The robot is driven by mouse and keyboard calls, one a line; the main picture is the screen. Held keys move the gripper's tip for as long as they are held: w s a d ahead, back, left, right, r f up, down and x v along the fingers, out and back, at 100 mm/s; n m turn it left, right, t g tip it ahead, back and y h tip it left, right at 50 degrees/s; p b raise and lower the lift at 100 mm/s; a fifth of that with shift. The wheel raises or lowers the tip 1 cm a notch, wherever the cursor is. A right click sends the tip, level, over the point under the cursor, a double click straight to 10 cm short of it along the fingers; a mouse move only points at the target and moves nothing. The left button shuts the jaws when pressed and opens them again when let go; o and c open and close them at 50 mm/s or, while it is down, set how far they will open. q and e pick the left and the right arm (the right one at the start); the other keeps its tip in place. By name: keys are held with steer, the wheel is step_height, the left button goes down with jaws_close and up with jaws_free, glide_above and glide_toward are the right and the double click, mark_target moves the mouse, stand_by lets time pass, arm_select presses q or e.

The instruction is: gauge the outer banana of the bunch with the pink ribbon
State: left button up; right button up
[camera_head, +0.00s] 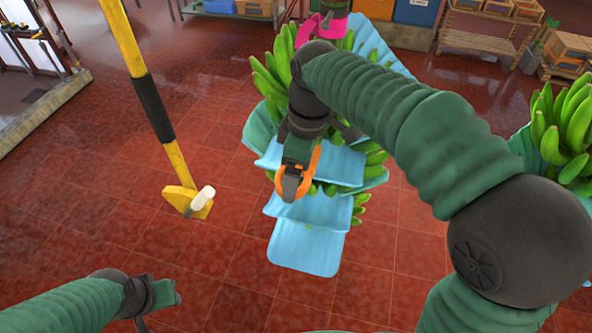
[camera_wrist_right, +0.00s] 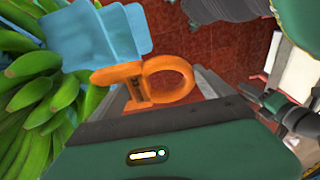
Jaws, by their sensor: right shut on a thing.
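The bunch of green bananas (camera_head: 270,82) hangs in the middle of the head view, with a pink ribbon (camera_head: 308,27) near its top. Pale blue sheets (camera_head: 312,248) lie between its hands and hide much of the fruit. My right gripper (camera_head: 293,186) is in front of the bunch, shut on an orange gauge (camera_head: 314,160). In the right wrist view the gauge (camera_wrist_right: 112,74) shows a ring, and its other end is close beside green bananas (camera_wrist_right: 27,92). I cannot tell whether it touches one. My left gripper (camera_head: 158,308) is low at the left, open and empty.
A yellow post (camera_head: 122,40) with a black sleeve and a white-tipped foot stands left of the bunch. Another green bunch (camera_head: 572,125) hangs at the right edge. Shelves with crates (camera_head: 490,38) stand at the back.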

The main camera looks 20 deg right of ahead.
steer(key=shift+w+d+r+p, duration=0.1)
steer(key=shift+w+d+p, duration=0.25)
steer(key=shift+w, duration=0.2)
stand_by(0.8)
steer(key=shift+a, duration=0.1)
steer(key=s+a, duration=0.1)
steer(key=s+a+b, duration=0.1)
steer(key=s, duration=0.2)
steer(key=shift+s+a+b, duration=0.35)
steer(key=shift+s+a, duration=0.05)
steer(key=shift+s+a+b, duration=0.25)
steer(key=shift+s+a, duration=0.55)
steer(key=shift+s, duration=0.35)
steer(key=shift+s+a+b, duration=0.25)
steer(key=shift+s+a, duration=0.55)
steer(key=shift+s, duration=0.3)
